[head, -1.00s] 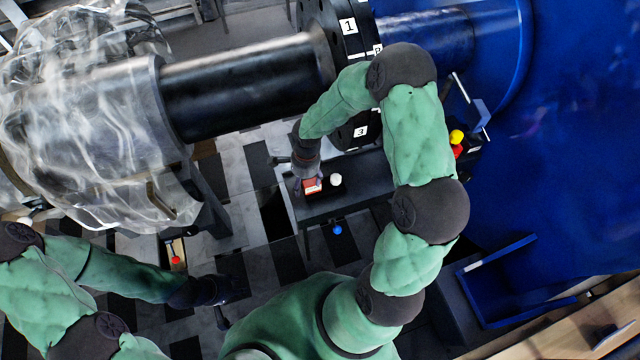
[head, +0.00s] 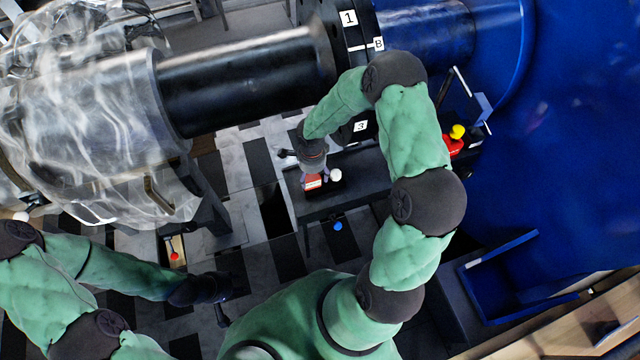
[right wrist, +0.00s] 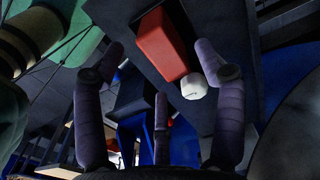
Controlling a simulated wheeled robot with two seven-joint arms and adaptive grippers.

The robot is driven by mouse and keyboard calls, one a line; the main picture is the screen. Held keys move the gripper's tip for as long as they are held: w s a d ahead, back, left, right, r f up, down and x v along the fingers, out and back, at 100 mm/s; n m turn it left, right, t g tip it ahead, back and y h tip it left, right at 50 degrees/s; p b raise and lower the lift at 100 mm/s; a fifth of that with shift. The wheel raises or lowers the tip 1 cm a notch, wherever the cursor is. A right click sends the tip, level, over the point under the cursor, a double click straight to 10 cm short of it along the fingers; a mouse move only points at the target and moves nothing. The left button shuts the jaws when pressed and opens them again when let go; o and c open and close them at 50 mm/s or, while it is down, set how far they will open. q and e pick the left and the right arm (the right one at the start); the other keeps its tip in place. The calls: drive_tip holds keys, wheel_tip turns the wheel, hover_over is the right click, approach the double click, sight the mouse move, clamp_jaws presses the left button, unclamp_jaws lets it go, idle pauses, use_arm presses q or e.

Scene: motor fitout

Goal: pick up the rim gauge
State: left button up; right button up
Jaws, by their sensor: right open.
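I cannot tell for certain which thing is the rim gauge. A red block with a pale label (head: 314,182) lies on the dark bench (head: 350,197), directly under my right gripper (head: 312,167). A white round knob (head: 335,175) is beside the block. In the right wrist view the red block (right wrist: 162,44) and white knob (right wrist: 194,87) lie beyond the spread purple fingers of my right gripper (right wrist: 158,90), which is open and empty. My left gripper (head: 224,300) is low at the left, away from the bench; its dark fingers look spread and empty.
The black shaft (head: 245,75) and numbered flange (head: 350,45) stand behind the bench. A blue housing (head: 570,130) fills the right, with a red and yellow item (head: 455,140) before it. A blue bin (head: 510,285) is lower right. A blue ball (head: 338,226) shows at the bench front.

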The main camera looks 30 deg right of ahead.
drive_tip(key=shift+w+f, duration=0.1)
drive_tip(key=shift+f, duration=1.35)
drive_tip(key=shift+c, duration=0.3)
clamp_jaws()
drive_tip(key=shift+d, duration=0.1)
drive_tip(key=shift+r, duration=0.15)
